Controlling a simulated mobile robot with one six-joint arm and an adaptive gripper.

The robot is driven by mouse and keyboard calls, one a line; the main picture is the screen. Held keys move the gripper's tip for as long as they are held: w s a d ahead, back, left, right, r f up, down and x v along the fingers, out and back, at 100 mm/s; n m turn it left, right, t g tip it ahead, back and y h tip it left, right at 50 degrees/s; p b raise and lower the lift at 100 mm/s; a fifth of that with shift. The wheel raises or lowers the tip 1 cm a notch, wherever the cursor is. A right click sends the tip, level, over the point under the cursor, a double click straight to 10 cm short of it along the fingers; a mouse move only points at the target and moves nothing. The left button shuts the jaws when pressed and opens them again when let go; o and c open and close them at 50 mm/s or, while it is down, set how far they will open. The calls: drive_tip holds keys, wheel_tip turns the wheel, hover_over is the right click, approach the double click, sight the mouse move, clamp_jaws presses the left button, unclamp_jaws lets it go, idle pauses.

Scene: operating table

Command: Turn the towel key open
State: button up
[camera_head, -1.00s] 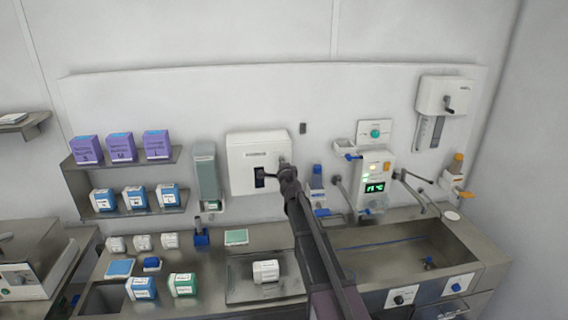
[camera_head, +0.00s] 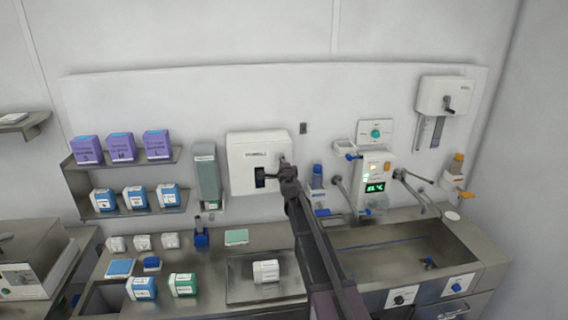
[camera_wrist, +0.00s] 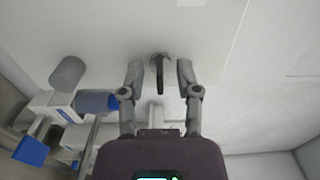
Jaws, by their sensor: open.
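The white towel dispenser (camera_head: 256,148) hangs on the wall panel in the middle of the head view. My gripper (camera_head: 264,176) is at its front, and my arm hides its lower right part. In the wrist view the dispenser's pale face (camera_wrist: 120,30) fills the upper part. A dark, thin key (camera_wrist: 160,75) on a round grey base stands out from it. My gripper (camera_wrist: 158,75) is open, with one finger on each side of the key and a visible gap on both sides. The key points straight down in the wrist picture.
A tap unit with a lit display (camera_head: 375,180) and a sink (camera_head: 400,250) are to the right. A grey-green dispenser (camera_head: 207,175) hangs to the left, beside shelves of boxes (camera_head: 125,155). A tray (camera_head: 245,285) with a white container lies below.

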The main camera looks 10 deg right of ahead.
drive_tip(key=shift+s, duration=0.1)
drive_tip(key=s, duration=1.2)
drive_tip(key=s+a+f+n+g+y+b, duration=0.3)
drive_tip(key=s+a+f+n+g, duration=0.1)
drive_tip(key=s+f+n, duration=0.35)
drive_tip(key=s+a+f+n+g+y+b, duration=0.35)
drive_tip(key=s+f+n+g, duration=0.2)
drive_tip(key=f, duration=0.35)
drive_tip(key=s+d+f+n+g+h+b, duration=0.2)
drive_tip(key=s+f, duration=0.4)
drive_tip(key=s, duration=0.4)
drive_tip(key=s+d+f+n+g+h+b, duration=0.2)
drive_tip(key=s+d+f+g+h, duration=0.2)
drive_tip(key=s, duration=0.5)
wheel_tip(320, 180, down, 3)
drive_tip(key=d+g, duration=0.2)
drive_tip(key=shift+s+d+n, duration=0.3)
drive_tip(key=shift+s+n, duration=0.1)
drive_tip(key=shift+g+h, duration=0.25)
